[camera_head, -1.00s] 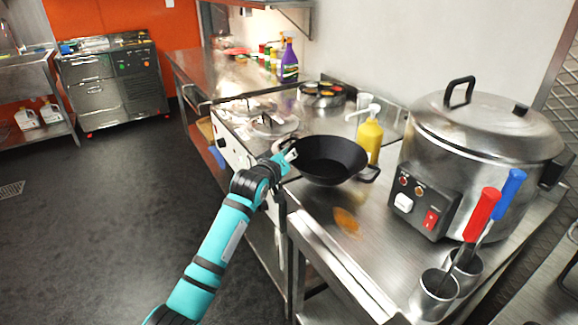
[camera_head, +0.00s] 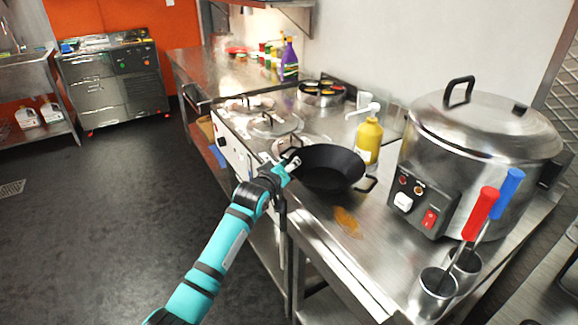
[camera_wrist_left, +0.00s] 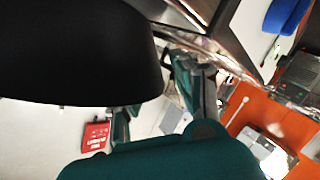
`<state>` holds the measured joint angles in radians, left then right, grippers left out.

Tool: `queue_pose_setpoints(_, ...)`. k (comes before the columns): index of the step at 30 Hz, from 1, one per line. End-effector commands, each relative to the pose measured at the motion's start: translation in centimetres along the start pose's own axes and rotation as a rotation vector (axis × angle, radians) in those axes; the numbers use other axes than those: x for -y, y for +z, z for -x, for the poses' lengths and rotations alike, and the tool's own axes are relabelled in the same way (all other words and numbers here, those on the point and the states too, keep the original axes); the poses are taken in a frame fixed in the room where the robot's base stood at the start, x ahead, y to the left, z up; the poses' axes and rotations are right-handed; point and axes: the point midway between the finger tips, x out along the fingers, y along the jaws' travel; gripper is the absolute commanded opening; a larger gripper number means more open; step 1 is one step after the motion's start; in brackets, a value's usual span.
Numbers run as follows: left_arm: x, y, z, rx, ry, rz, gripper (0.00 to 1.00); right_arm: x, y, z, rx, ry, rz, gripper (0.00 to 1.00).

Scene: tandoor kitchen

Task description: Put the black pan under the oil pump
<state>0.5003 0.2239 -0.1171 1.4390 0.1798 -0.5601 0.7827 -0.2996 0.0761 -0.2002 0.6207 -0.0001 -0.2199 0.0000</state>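The black pan (camera_head: 327,172), a deep wok with two loop handles, is at the front of the steel counter, close to upright. My left gripper (camera_head: 291,162) is at its left handle and appears shut on it; the fingers partly hide that handle. I cannot tell whether the pan's base touches the counter. The pan's dark side (camera_wrist_left: 70,50) fills the upper left of the left wrist view, beside a finger (camera_wrist_left: 195,85). The oil pump (camera_head: 368,142), a yellow bottle with a white pump head, stands just behind the pan's right side. My right gripper is not in view.
A large steel cooker (camera_head: 480,145) stands right of the pan. Burners (camera_head: 273,124) lie behind left. An orange spill (camera_head: 347,222) marks the counter in front of the pan.

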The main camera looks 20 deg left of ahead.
Motion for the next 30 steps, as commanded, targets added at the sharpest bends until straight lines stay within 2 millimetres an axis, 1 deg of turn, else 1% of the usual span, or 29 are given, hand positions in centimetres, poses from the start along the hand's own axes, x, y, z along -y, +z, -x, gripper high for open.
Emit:
queue_pose_setpoints(8, -0.2, -0.3, 0.1, -0.001, 0.000, 0.000, 0.29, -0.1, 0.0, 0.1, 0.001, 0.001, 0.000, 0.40)
queue_pose_setpoints(11, -0.1, -0.1, 1.0, 0.000, 0.001, 0.001, 0.29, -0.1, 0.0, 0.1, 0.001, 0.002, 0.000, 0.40)
queue_pose_setpoints(14, -0.1, -0.1, 2.5, -0.001, 0.001, 0.001, 0.29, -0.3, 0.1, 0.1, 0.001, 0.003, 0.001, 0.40)
queue_pose_setpoints(21, -0.1, -0.1, 7.5, -0.001, 0.001, 0.000, 0.29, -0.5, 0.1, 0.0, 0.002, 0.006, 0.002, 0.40)
queue_pose_setpoints(24, -0.1, -0.1, 9.3, 0.000, 0.000, 0.000, 0.29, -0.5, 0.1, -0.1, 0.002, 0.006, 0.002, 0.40)
queue_pose_setpoints(27, -0.1, -0.1, 10.7, 0.000, 0.000, 0.000, 0.29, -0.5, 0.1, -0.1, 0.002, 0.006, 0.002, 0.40)
queue_pose_setpoints(30, -0.1, -0.2, 11.6, 0.000, 0.000, 0.000, 0.29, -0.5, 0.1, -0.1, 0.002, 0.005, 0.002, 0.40)
